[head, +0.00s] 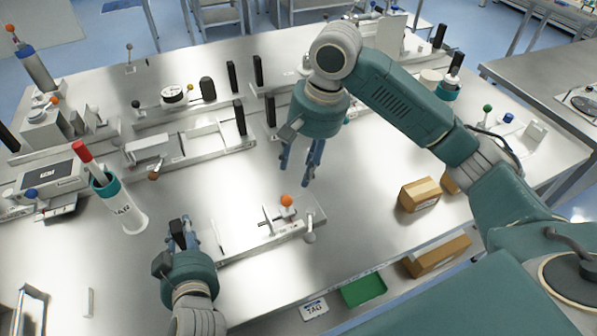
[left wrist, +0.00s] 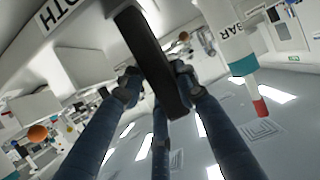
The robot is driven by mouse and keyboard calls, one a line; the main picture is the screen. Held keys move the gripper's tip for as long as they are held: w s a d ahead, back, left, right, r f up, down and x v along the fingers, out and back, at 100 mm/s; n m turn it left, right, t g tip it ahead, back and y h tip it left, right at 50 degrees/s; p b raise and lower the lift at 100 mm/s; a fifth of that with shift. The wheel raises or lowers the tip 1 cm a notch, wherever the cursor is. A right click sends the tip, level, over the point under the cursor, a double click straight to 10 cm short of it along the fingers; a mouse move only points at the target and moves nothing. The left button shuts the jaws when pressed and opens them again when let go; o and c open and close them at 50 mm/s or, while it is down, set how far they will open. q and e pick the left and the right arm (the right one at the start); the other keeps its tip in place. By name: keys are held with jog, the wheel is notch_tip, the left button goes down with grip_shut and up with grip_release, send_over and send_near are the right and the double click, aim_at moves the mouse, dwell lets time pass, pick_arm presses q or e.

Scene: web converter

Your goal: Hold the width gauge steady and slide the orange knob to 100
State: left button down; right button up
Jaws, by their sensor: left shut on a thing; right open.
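The width gauge (head: 252,247) is a pale metal rail lying near the front of the table. Its orange knob (head: 287,200) stands on a slider toward the right part of the rail, and shows at the left of the left wrist view (left wrist: 38,132). My left gripper (head: 182,230) is shut on the black upright handle (left wrist: 150,60) at the gauge's left end. The scale marks are too small to read. My right gripper (head: 300,168) is open and empty, pointing down above the table, behind the orange knob and apart from it.
Cardboard boxes (head: 419,195) lie to the right. Another metal fixture (head: 190,150) with black handles lies behind.

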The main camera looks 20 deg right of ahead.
pick_arm(q)
jog(key=shift+s+a+f+p, duration=0.15)
jog(key=shift+a+f+p, duration=0.1)
jog(key=shift+p, duration=0.8)
dwell(0.5)
jog(key=c, duration=1.2)
grip_release()
jog(key=shift+r, duration=0.15)
jog(key=v, duration=1.1)
jog(key=shift+s+r, duration=0.25)
jog(key=shift+s, duration=0.05)
